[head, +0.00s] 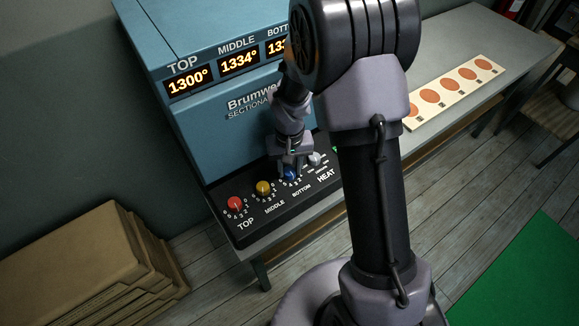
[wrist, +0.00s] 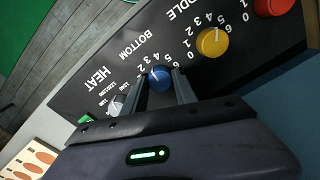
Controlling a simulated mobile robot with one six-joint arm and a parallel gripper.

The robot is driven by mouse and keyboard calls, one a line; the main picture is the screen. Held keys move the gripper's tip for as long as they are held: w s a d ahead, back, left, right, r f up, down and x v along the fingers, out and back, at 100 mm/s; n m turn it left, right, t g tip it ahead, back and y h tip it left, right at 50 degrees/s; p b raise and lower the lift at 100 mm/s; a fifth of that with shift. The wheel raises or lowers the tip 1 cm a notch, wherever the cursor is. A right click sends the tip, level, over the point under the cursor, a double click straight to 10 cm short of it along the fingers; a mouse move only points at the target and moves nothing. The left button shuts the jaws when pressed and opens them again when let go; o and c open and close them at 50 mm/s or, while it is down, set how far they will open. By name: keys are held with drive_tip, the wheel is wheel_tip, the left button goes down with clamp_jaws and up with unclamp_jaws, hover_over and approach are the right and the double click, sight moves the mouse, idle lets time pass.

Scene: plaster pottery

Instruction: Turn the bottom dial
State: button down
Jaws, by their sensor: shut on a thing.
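The bottom dial is a blue knob (wrist: 160,78) with a white pointer line, above the word BOTTOM on the black panel in the head view. My gripper (wrist: 163,84) is shut on this dial, with one finger on each side of it in the wrist view. In the head view my gripper (head: 292,167) comes down over the blue dial (head: 290,174) and hides part of it. Numbers ring the dial, some of them hidden by the fingers. The BOTTOM display (head: 277,47) is partly hidden by my arm.
The yellow middle dial (head: 263,187) and red top dial (head: 235,203) stand to the left. A grey HEAT knob (head: 314,158) is close on the right. Displays read TOP 1300° (head: 188,81) and MIDDLE 1334° (head: 239,61). A card with orange discs (head: 455,92) lies on the bench.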

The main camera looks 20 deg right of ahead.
sight(289, 171)
drive_tip(key=c, duration=1)
unclamp_jaws()
drive_tip(key=shift+r, duration=0.1)
wheel_tip(289, 171, up, 17)
drive_tip(key=p, duration=0.5)
drive_tip(key=shift+r, duration=0.15)
drive_tip(key=s+a+r+m+t+y+b, duration=0.1)
drive_tip(key=s+r+t+b, duration=0.1)
drive_tip(key=s+b, duration=0.3)
drive_tip(key=s+a+r+m+t+y+b, duration=0.1)
drive_tip(key=s+b, duration=0.4)
drive_tip(key=s, duration=0.9)
drive_tip(key=a+r+m+t, duration=0.1)
drive_tip(key=t, duration=0.1)
drive_tip(key=shift+s+a+r+t, duration=0.2)
drive_tip(key=shift+s+a+t, duration=0.1)
drive_tip(key=shift+t, duration=0.1)
